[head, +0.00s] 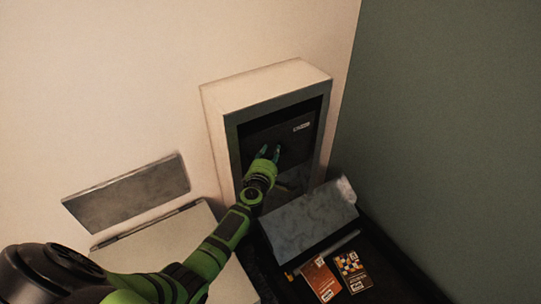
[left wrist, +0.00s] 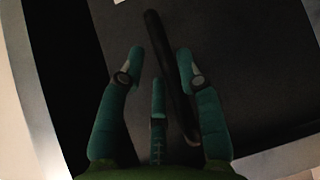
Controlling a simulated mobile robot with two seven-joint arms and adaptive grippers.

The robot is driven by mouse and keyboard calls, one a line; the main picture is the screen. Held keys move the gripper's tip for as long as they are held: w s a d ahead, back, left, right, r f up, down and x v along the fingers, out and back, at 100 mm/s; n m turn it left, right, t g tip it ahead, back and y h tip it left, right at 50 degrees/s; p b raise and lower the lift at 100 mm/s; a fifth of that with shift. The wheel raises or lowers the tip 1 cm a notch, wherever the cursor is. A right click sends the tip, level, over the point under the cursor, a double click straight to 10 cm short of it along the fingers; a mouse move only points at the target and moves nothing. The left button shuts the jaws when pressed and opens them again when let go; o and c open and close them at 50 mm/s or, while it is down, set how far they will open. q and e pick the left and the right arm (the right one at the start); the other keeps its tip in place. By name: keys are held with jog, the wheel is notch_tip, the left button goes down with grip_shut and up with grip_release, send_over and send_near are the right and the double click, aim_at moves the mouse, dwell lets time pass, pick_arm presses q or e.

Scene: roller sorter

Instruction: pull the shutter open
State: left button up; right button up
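The shutter is a dark panel (head: 285,126) inside a pale wall-mounted frame (head: 214,113) with a grey inner border. In the left wrist view the dark panel (left wrist: 240,50) fills most of the picture, and a black bar handle (left wrist: 170,75) runs down it at a slight tilt. My left gripper (head: 269,152) is in front of the panel. In the left wrist view my left gripper (left wrist: 160,70) has its fingers spread, with the bar between them. Contact with the bar cannot be told. My right gripper is in neither view.
A grey sloped block (head: 308,220) stands below the frame. Two small boxes, one orange-brown (head: 320,278) and one patterned (head: 351,270), lie on the dark surface. A grey plate (head: 128,193) is on the wall at left, above a pale box (head: 165,240). A green wall (head: 460,130) bounds the right.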

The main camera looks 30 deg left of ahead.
pick_arm(q)
jog(key=shift+s+d, duration=0.2)
jog(key=shift+s, duration=0.2)
jog(key=v, duration=1.1)
jog(key=shift+r, duration=0.1)
